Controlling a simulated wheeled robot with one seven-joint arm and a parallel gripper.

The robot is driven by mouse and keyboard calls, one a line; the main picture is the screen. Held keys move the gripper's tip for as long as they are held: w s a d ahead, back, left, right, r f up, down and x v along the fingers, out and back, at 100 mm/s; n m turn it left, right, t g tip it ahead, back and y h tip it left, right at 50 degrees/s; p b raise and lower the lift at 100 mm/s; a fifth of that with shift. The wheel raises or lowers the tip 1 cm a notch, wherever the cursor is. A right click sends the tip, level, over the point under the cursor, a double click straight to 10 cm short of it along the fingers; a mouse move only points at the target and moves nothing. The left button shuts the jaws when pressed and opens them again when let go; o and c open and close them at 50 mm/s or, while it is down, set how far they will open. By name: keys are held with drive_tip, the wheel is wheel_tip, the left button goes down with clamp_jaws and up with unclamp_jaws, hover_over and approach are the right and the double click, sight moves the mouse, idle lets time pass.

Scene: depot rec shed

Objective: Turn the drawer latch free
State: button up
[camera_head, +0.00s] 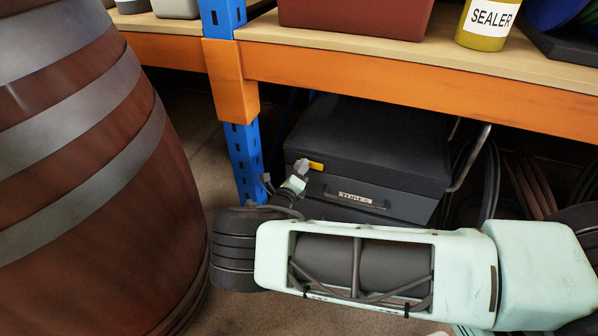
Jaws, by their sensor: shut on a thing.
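A black drawer unit (370,140) stands on the floor under the orange-edged shelf. Its front has a dark bar handle (352,194) and a small white label with lettering too small to read surely. A yellow latch (316,166) lies roughly level at the upper left of the drawer front. My gripper (302,165) reaches up to the latch's left end and is shut on it. The jaws hide that end of the latch. The drawer front looks closed.
A large brown barrel (90,150) with grey hoops fills the left side. A blue upright (244,160) stands left of the drawer unit. The orange shelf beam (420,85) runs above it. Dark hoops or coils (490,180) lie to its right.

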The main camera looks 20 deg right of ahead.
drive_tip(key=shift+n, duration=0.5)
drive_tip(key=o, duration=1)
drive_tip(key=shift+s+a, duration=0.1)
drive_tip(key=p+v, duration=0.2)
drive_tip(key=v, duration=1.5)
drive_tip(key=shift+s+p, duration=0.1)
drive_tip(key=shift+p, duration=0.3)
